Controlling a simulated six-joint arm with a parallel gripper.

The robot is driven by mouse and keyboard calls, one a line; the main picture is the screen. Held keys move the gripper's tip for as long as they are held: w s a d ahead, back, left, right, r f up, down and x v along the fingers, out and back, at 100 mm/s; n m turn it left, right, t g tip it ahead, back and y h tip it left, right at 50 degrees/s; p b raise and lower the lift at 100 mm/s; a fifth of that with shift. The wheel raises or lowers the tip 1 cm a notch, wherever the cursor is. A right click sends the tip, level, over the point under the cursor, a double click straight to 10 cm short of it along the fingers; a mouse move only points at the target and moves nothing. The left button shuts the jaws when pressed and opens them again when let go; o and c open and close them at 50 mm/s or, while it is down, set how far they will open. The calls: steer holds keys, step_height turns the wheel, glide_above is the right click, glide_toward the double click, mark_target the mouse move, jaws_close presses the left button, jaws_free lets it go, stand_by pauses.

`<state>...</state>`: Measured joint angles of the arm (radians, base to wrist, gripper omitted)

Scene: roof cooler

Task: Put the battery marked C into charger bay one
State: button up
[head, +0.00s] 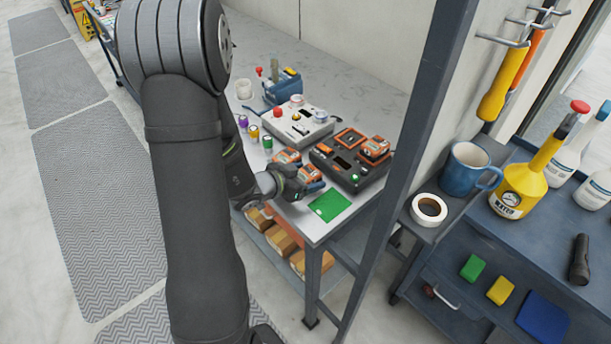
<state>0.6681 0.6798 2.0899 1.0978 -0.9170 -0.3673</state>
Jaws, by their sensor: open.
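The dark charger (343,173) stands on the workbench, with a green light on its front. An orange-and-black battery (375,148) sits in its right bay. An orange-framed bay (350,138) beside it looks empty. More orange-and-black batteries (287,158) lie on the bench left of the charger, and one (309,174) is close to my gripper. The letters on them are too small to read, so I cannot tell which is C. My gripper (291,188) is low over the front of the bench, beside these batteries. It is open; its fingertips are partly hidden by the hand and wrist.
A green mat (330,205) lies at the bench's front right corner. A grey control box (297,127) with a red button stands behind the batteries. Small coloured cylinders (253,132) stand to the left. A dark post (402,150) rises at the bench's right edge.

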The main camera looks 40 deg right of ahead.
steer(key=v, duration=1.6)
steer(key=shift+s+a, duration=0.15)
steer(key=shift+a, duration=0.15)
steer(key=shift+a+r, duration=0.3)
steer(key=shift+c, duration=1.1)
steer(key=shift+f, duration=0.1)
steer(key=shift+h, duration=0.3)
steer(key=x, duration=1.2)
steer(key=shift+w+a+f, duration=0.15)
steer(key=shift+w+f, duration=0.15)
steer(key=shift+f, duration=0.05)
steer(key=shift+r+x, duration=0.15)
steer(key=shift+x, duration=1.15)
steer(key=shift+r+x, duration=0.1)
steer(key=shift+x, duration=1.2)
steer(key=shift+s, duration=0.15)
